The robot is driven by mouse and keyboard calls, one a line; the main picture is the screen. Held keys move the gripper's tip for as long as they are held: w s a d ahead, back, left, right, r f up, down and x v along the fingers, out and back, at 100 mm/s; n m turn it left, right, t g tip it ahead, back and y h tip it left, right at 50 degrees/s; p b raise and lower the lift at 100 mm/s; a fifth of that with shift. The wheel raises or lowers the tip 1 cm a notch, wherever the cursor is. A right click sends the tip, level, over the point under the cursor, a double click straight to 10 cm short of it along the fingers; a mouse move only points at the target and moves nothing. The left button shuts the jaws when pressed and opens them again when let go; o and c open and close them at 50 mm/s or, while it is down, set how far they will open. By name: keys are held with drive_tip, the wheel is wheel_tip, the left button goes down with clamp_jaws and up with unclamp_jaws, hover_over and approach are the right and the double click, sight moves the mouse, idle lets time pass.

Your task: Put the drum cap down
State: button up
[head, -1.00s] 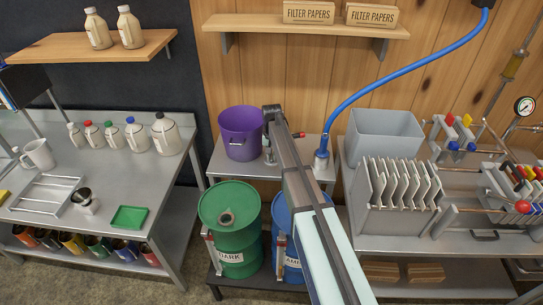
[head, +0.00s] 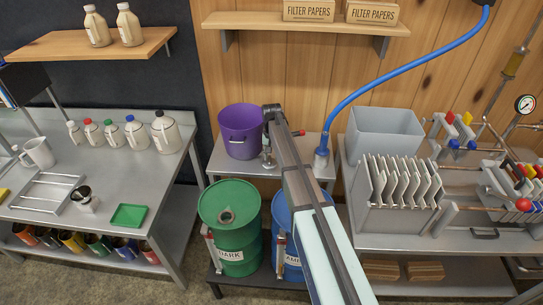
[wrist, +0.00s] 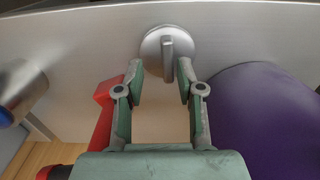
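The drum cap (wrist: 168,42) is a round silver disc with an upright tab (wrist: 168,62), seen at the top middle of the wrist view. It appears to lie flat, tab up, on the steel table (wrist: 80,50). My gripper (wrist: 160,82) is open, its two fingertips on either side of the tab with gaps showing.
The purple bucket (head: 240,132) is close to my gripper and fills the right of the wrist view (wrist: 262,120). A red handle (wrist: 104,105) is close to the left finger. The blue hose's metal fitting (head: 321,158) stands to the right. A blue drum (head: 284,215) is below.

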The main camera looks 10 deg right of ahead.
sight(271, 162)
drive_tip(key=shift+r, duration=0.65)
drive_tip(key=shift+r+b, duration=0.3)
drive_tip(key=shift+r, duration=0.05)
wheel_tip(271, 162, up, 11)
drive_tip(key=b, duration=0.3)
